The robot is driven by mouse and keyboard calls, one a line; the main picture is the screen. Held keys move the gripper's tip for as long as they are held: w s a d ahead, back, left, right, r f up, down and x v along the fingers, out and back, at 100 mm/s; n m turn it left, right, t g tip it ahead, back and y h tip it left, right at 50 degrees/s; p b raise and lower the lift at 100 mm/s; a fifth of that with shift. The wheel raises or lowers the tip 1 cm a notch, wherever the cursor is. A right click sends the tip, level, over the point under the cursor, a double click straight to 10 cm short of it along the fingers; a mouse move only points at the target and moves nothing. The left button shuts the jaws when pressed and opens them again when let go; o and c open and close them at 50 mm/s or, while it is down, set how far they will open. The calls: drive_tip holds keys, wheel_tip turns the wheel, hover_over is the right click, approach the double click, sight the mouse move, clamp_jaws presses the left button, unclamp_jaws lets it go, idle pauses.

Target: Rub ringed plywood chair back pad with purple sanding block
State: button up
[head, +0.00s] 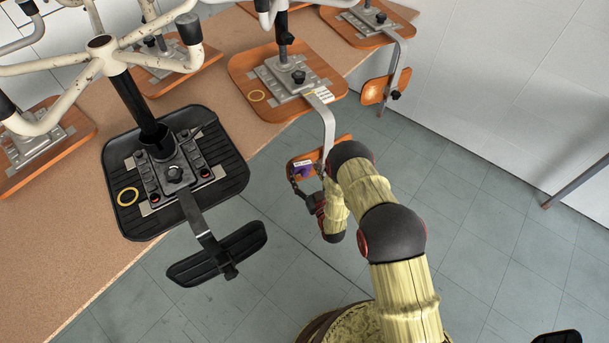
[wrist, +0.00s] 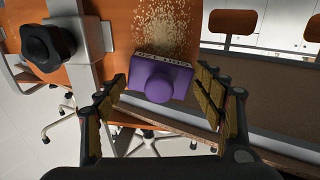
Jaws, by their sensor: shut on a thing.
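The ringed plywood chair (head: 240,70) stands upside down on the table, with a yellow ring (head: 257,96) on its seat. Its back pad (head: 312,157) hangs past the table edge on a metal bar, and it fills the upper left of the wrist view (wrist: 115,40). A pale speckled patch (wrist: 165,25) shows on the pad. My gripper (head: 304,181) is shut on the purple sanding block (wrist: 160,80), with a finger on each side. The block (head: 303,167) is at the pad's face; its printed edge meets or nearly meets the wood. The exact contact is hidden.
A black chair (head: 175,160), also ringed, stands upside down at the left, its black back pad (head: 220,253) overhanging the floor. Other plywood chairs stand behind on the table (head: 62,240). A black knob (wrist: 45,45) and metal bar are beside my gripper.

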drive_tip(key=shift+r, duration=0.15)
drive_tip(key=shift+f+b, duration=3.25)
drive_tip(key=shift+f, duration=0.3)
drive_tip(key=shift+w+a+f, duration=0.1)
drive_tip(key=shift+f, duration=1.6)
drive_tip(key=shift+s+a, duration=0.15)
drive_tip(key=shift+s, duration=0.05)
drive_tip(key=shift+w+r+p, duration=0.15)
drive_tip(key=shift+r+p, duration=2.3)
drive_tip(key=shift+r, duration=1.65)
drive_tip(key=shift+r+p, duration=0.75)
drive_tip(key=shift+r, duration=0.6)
drive_tip(key=shift+f, duration=0.1)
drive_tip(key=shift+f, duration=0.1)
